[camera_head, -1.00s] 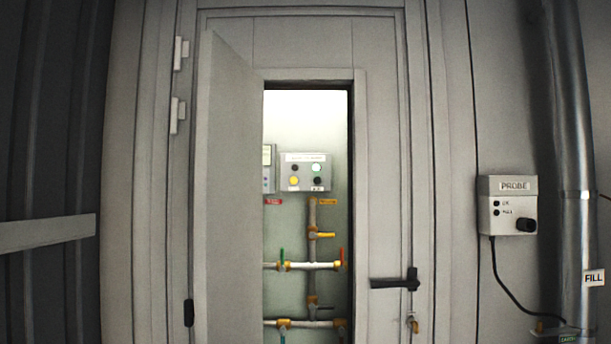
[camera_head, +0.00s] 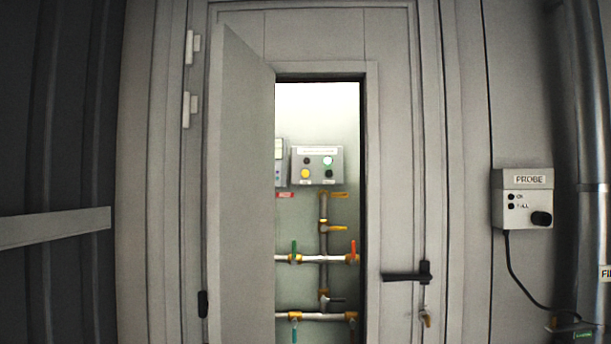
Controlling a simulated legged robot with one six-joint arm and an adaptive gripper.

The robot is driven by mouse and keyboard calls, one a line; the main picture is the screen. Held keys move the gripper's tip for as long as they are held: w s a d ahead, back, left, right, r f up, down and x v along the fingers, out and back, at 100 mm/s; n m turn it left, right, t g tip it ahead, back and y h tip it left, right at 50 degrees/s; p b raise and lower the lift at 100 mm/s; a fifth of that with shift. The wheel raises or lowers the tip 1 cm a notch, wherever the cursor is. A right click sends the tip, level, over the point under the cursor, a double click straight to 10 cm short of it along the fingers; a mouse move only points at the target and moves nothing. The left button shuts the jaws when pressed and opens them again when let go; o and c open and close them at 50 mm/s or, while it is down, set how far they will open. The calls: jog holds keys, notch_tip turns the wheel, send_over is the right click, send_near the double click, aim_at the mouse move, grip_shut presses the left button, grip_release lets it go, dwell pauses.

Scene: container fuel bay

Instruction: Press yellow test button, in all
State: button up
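The yellow test button (camera_head: 305,174) is a small round button at the lower left of a grey control box (camera_head: 317,150). The box hangs on the pale back wall inside an opening in the grey door. A lit whitish-green button (camera_head: 327,161) sits at its upper right, and dark round controls sit at its upper left and lower right. The small labels are too small to read. My gripper is not in this view.
An open hatch leaf (camera_head: 245,190) stands left of the narrow opening. Pipes with green, orange and yellow valve handles (camera_head: 323,258) run below the box. A black door handle (camera_head: 405,275) is at right. A PROBE box (camera_head: 523,198) with a cable hangs farther right, beside a metal pipe.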

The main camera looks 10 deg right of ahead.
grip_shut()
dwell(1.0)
